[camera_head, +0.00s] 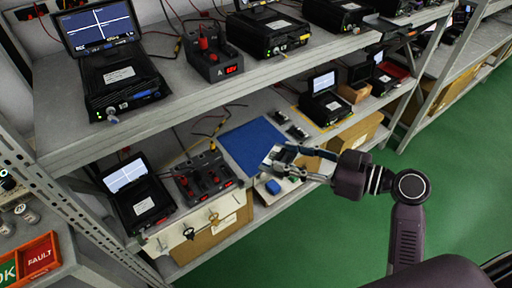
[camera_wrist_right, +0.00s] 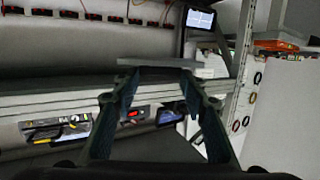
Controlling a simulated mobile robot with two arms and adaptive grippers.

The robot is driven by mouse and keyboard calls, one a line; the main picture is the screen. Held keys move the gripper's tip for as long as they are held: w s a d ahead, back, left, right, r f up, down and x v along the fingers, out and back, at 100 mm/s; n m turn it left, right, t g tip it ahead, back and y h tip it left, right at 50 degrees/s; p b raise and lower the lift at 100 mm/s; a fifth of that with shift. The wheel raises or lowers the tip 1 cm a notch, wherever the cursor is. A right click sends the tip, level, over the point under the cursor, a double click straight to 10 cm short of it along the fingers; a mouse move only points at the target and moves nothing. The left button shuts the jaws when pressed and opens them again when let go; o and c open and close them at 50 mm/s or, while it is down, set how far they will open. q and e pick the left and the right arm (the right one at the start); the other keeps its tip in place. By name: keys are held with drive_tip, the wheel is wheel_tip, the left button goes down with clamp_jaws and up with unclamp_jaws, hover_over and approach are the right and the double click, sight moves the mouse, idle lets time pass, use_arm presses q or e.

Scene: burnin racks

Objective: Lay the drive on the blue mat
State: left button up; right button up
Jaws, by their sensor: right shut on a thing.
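The blue mat (camera_head: 245,140) lies flat on the lower shelf, near its front edge, in the head view. My right gripper (camera_head: 284,158) is over the shelf at the mat's right edge, above the shelf's front. It is shut on the drive, a flat grey piece that shows edge-on across the fingertips in the wrist view (camera_wrist_right: 172,62). In the head view the fingers partly hide the drive, and I cannot tell its exact height above the mat. My left gripper is not in view.
A small blue object (camera_head: 273,187) sits just below my right gripper. A dark power unit (camera_head: 203,176) stands left of the mat, and small dark parts (camera_head: 297,132) lie to its right. The upper shelf (camera_head: 200,100) overhangs behind. The mat's visible surface is clear.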

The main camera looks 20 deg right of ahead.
drive_tip(key=w+d+f+m+t+h+b, duration=0.25)
drive_tip(key=w+f+m+h+b, duration=0.35)
drive_tip(key=w+f, duration=0.6)
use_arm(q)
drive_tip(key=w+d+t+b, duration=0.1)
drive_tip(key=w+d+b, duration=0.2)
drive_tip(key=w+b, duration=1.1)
use_arm(e)
drive_tip(key=r+m+t+h+b, duration=0.1)
drive_tip(key=m+h+b, duration=0.2)
drive_tip(key=m+h, duration=0.7)
hover_over(264, 157)
drive_tip(key=n+h, duration=0.2)
wheel_tip(264, 157, down, 13)
drive_tip(key=b, duration=0.2)
drive_tip(key=shift+r+b, duration=0.1)
drive_tip(key=shift+b, duration=0.3)
drive_tip(key=shift+f, duration=0.5)
wheel_tip(264, 157, down, 6)
drive_tip(key=shift+r+b, duration=0.25)
drive_tip(key=shift+b, duration=0.6)
drive_tip(key=o, duration=1.2)
drive_tip(key=shift+c, duration=0.2)
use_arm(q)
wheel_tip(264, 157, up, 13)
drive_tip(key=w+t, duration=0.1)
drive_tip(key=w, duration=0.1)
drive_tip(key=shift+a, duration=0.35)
